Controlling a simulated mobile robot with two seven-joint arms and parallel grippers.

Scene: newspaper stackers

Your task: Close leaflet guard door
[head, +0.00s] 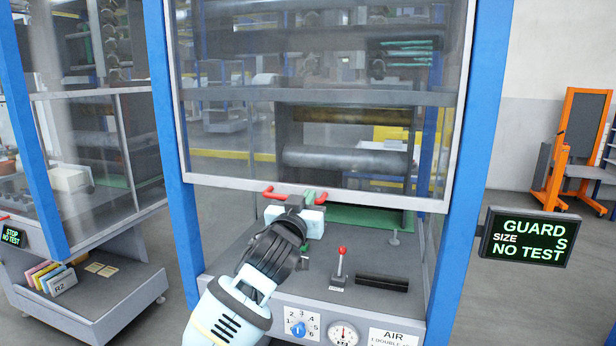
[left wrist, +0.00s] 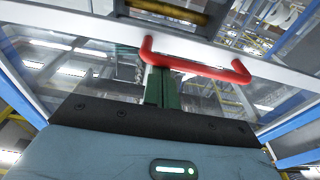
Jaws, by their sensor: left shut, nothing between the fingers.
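The leaflet guard door (head: 320,115) is a large clear panel in a light grey frame. Its lower edge hangs above the machine's console, leaving a gap below. A red bar handle (head: 268,193) sits on the lower edge and also shows in the left wrist view (left wrist: 205,67). My left gripper (head: 312,197) is at the handle, with its green fingertips shut and empty. In the left wrist view the fingertips (left wrist: 162,88) reach up to the handle's left part; I cannot tell whether they touch it. My right gripper is not in view.
Blue posts (head: 173,150) flank the door. Below are a red-knobbed lever (head: 341,262), a rotary dial (head: 298,327) and a gauge (head: 343,334). A neighbouring machine (head: 90,130) stands left.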

